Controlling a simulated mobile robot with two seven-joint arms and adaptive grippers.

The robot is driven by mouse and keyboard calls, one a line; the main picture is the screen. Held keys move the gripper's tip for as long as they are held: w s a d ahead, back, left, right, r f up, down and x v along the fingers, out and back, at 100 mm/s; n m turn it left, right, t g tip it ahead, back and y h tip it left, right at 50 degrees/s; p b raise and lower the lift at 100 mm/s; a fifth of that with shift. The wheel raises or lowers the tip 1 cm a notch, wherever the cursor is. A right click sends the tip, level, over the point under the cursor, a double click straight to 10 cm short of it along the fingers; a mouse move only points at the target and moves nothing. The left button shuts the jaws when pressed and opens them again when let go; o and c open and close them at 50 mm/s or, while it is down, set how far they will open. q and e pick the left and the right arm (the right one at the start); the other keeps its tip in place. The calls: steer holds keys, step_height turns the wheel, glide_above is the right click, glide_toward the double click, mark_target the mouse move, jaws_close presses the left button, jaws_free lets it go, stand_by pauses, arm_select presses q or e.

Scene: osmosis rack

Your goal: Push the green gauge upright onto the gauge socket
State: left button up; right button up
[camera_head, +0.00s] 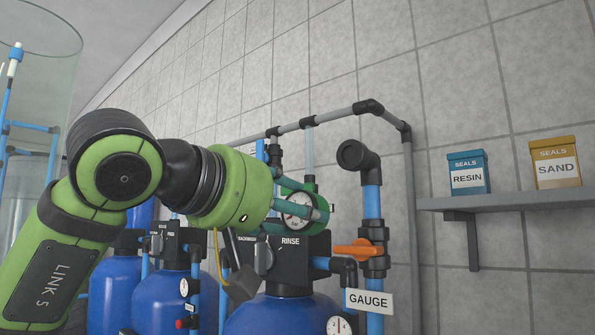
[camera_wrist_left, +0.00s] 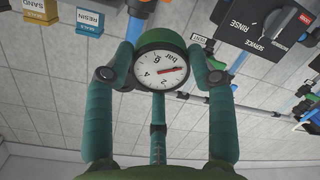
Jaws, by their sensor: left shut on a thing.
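My left gripper (camera_head: 322,208) is shut on the green gauge (camera_head: 300,207), which has a round white dial. In the left wrist view the gauge (camera_wrist_left: 158,68) sits between the two green fingers, its dial facing the camera with a red needle. In the head view the gauge is above and in front of the black valve head marked RINSE, partly covered by the fingers. A white GAUGE sign (camera_head: 369,301) hangs at the blue pipe right of and below it. My right gripper is not in view.
The RINSE valve head (camera_head: 290,258) tops a blue tank (camera_head: 275,316). A blue pipe with a black elbow (camera_head: 358,160) and an orange valve handle (camera_head: 357,252) stands just right of the gripper. A shelf (camera_head: 500,200) with the RESIN (camera_head: 467,174) and SAND (camera_head: 555,163) boxes is further right.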

arm_select(q)
steer(key=s+d+r+h, duration=0.1)
steer(key=s+r, duration=0.3)
steer(key=r, duration=0.4)
steer(key=shift+t, duration=0.4)
steer(key=shift+p+x, duration=1.3)
steer(key=shift+x, duration=1.7)
steer(key=shift+r, duration=0.2)
steer(key=shift+p, duration=0.4)
steer(key=shift+w+d+p, duration=0.3)
steer(key=shift+w+d, duration=0.05)
steer(key=shift+w, duration=0.1)
steer(key=o, duration=1.1)
steer(key=shift+o, duration=0.2)
